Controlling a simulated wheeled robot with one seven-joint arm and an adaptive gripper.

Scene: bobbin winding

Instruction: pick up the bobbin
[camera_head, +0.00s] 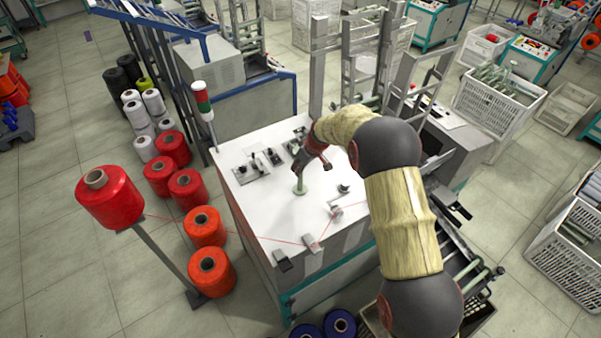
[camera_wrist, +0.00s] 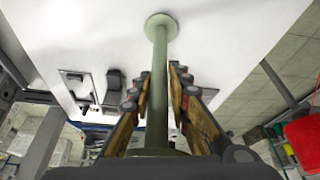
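The bobbin (camera_head: 299,187) is a pale green spool with a thin stem and round flanges. It stands upright on the white top of the machine table (camera_head: 262,203). In the wrist view the bobbin's stem (camera_wrist: 158,85) runs between my fingers, with its far flange against the white surface and its near flange close to the palm. My gripper (camera_head: 306,163) reaches down over the bobbin from the right. In the wrist view both fingers of my gripper (camera_wrist: 159,82) close in on the stem, one on each side, and appear to touch it. The upper part of the bobbin is hidden in the head view.
Black clamps (camera_head: 270,157) and a small crank fitting (camera_head: 343,188) stand on the tabletop near the bobbin. A red thread runs across the table from the red spool (camera_head: 108,200) at left. A signal light (camera_head: 202,101) rises at the table's left corner. Crates (camera_head: 500,99) stand at right.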

